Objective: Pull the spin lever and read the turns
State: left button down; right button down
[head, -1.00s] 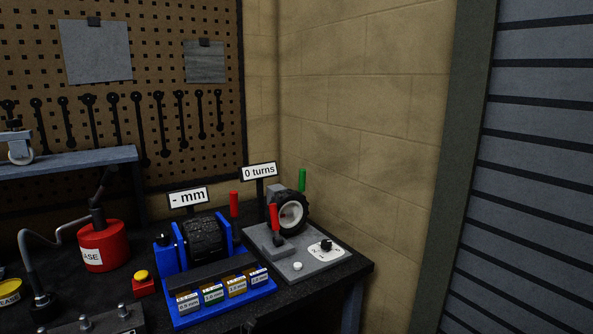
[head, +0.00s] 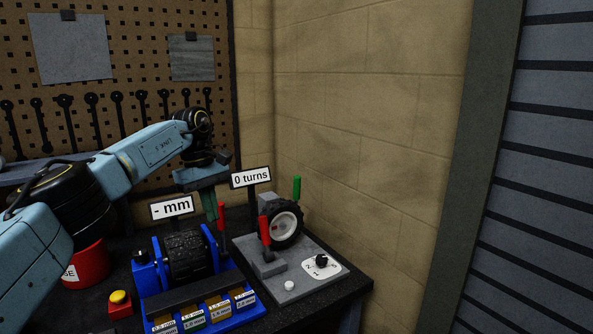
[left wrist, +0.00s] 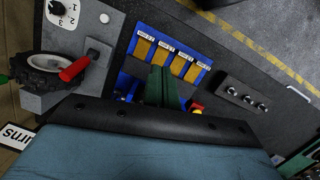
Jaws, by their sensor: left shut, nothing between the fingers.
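The grey spin stand (head: 313,283) carries a black-tyred wheel with a white hub (head: 286,224), a red-handled lever (head: 265,232), a green post (head: 297,188) and a numbered dial (head: 321,264). The sign behind it (head: 251,177) reads "0 turns". My left gripper (head: 210,212) points down, shut and empty, above the back of the blue fixture, left of the stand and apart from its lever. In the left wrist view its green fingers (left wrist: 162,86) are together, with the red lever (left wrist: 75,69) and wheel (left wrist: 50,75) to their left. My right gripper is out of view.
The blue fixture (head: 240,318) with labelled blocks stands left of the stand; its sign (head: 171,208) reads "- mm". Another red handle (head: 222,216) rises close beside my left fingers. A wall is behind.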

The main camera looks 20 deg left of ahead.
aim_at(296, 184)
jog(key=i, duration=1.65)
